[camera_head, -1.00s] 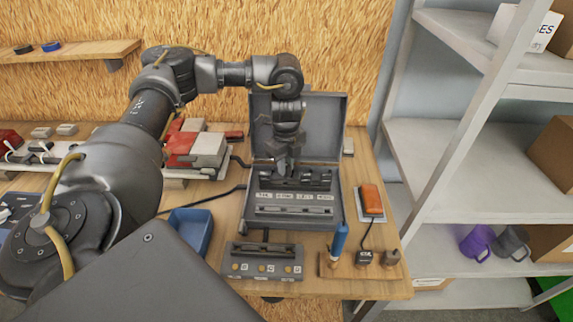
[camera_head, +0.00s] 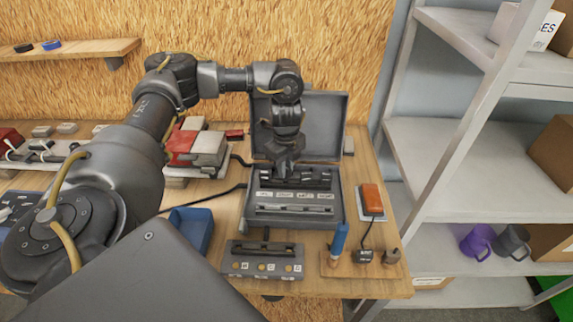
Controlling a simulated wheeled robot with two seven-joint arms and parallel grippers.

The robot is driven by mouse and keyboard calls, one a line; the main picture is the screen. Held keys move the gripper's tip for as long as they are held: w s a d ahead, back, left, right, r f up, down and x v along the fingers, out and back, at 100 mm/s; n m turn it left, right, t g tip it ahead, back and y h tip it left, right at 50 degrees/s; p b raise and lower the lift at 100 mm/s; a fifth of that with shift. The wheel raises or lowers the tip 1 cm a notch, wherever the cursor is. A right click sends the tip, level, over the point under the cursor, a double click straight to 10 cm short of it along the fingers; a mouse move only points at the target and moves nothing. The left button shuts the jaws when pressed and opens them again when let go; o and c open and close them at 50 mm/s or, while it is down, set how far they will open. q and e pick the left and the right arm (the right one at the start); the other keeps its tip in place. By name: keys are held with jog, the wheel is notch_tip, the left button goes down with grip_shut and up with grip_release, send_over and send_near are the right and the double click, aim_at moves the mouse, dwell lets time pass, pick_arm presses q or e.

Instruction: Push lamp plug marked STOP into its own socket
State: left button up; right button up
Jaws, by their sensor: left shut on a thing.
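My left gripper (camera_head: 284,168) reaches down into the open grey case and is shut at the row of dark sockets (camera_head: 312,181). What it holds is mostly hidden by its fingers, so I cannot read any marking on it or tell how deep it sits. The grey case (camera_head: 335,205) stands open with its lid (camera_head: 328,125) tilted back. A strip of white labels (camera_head: 295,195) runs below the sockets; the words are too small to read surely. My right gripper is not in view.
A grey block with several yellow studs (camera_head: 262,262) is in front of the case. A blue tray (camera_head: 195,225) is at its left. An orange lamp (camera_head: 371,198), a wooden stand with a blue-handled tool (camera_head: 340,240) and a black plug (camera_head: 364,257) are at the right.

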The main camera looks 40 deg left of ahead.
pick_arm(q)
jog(key=shift+f, duration=0.1)
dwell(0.3)
jog(key=shift+f, duration=0.55)
jog(key=shift+f+b, duration=0.3)
jog(key=shift+f, duration=0.2)
dwell(0.4)
jog(key=o, duration=1.3)
jog(key=shift+r, duration=0.15)
notch_tip(320, 180, up, 7)
jog(key=p, duration=0.8)
